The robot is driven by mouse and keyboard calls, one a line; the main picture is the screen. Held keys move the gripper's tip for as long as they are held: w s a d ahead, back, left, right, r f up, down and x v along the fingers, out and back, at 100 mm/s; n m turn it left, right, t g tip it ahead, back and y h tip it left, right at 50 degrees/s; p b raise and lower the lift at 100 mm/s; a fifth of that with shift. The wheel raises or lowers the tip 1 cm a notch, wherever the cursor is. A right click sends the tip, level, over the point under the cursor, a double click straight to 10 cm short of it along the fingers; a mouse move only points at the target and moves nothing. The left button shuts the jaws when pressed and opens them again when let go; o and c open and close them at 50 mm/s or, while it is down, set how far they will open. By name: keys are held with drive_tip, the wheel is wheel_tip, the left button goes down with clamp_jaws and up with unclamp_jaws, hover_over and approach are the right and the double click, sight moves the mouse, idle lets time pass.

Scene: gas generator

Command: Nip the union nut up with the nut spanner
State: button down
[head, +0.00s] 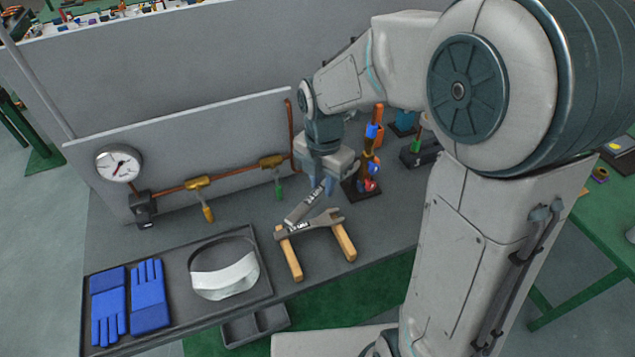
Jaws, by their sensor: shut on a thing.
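My gripper (322,186) is above the bench, right of the pipe run, its fingers closed around the upper end of a grey flat-handled spanner (303,207). This spanner slants down to the left and bears a small, unreadable label. Its lower end is close above a second grey spanner (318,224), which lies across two wooden rests (343,241); I cannot tell if they touch. I cannot tell from the labels which is the nut spanner. A copper pipe (233,174) carries brass fittings (197,183) and (272,161). The union nut cannot be picked out clearly.
A pressure gauge (119,163) stands at the pipe's left end, before an upright grey panel (200,135). A dark tray (178,273) holds blue gloves (149,296) and a white face shield (225,277). A rack with coloured pieces (371,160) stands right of my gripper.

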drive_tip(key=shift+w+d+p, duration=0.55)
drive_tip(key=shift+w+d, duration=1.45)
drive_tip(key=shift+w, duration=0.2)
drive_tip(key=shift+w+d, duration=0.1)
drive_tip(key=shift+w, duration=0.05)
drive_tip(key=shift+w+d+p, duration=0.45)
drive_tip(key=shift+w+d, duration=0.5)
drive_tip(key=shift+w, duration=0.1)
drive_tip(key=shift+w+a+m, duration=0.35)
drive_tip(key=shift+m, duration=0.15)
